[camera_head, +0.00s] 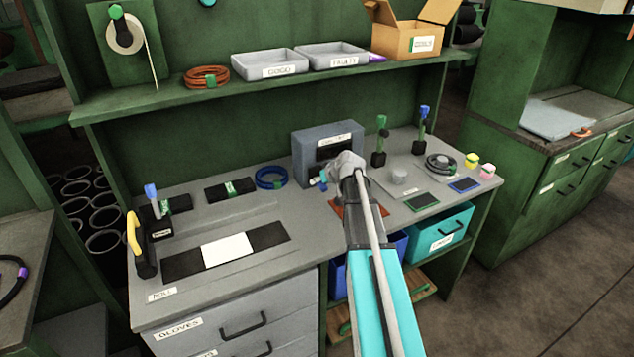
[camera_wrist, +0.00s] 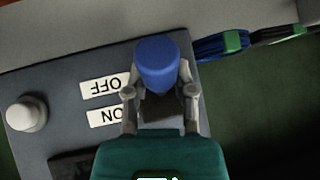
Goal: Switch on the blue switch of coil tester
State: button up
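The coil tester is a grey-blue box (camera_head: 312,142) standing at the back of the bench, with a dark window in its front. In the wrist view its panel (camera_wrist: 62,80) carries OFF and ON labels, upside down. The blue switch (camera_wrist: 157,62) has a thick rounded blue cap, beside the OFF label and leaning to that side. My gripper (camera_wrist: 160,80) has one finger on each side of the cap, close against it, and looks shut on it. In the head view my arm and gripper (camera_head: 343,168) cover part of the tester's front.
A white knob (camera_wrist: 27,114) stands on the same panel. A blue cable coil (camera_head: 271,177) lies left of the tester. Upright tools with green (camera_head: 380,140) and blue (camera_head: 422,125) handles stand to the right. A shelf (camera_head: 270,80) with grey trays runs above.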

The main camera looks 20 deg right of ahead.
grip_shut()
jog(key=shift+r+p, duration=0.1)
jog(key=shift+p, duration=0.25)
jog(key=g+p, duration=0.2)
jog(key=p, duration=0.1)
jog(key=shift+r+g, duration=0.3)
jog(key=shift+s+f+g+p, duration=0.15)
jog(key=shift+g+p, duration=0.25)
jog(key=shift+g, duration=0.3)
jog(key=o, duration=0.6)
grip_release()
jog(key=shift+o, duration=0.2)
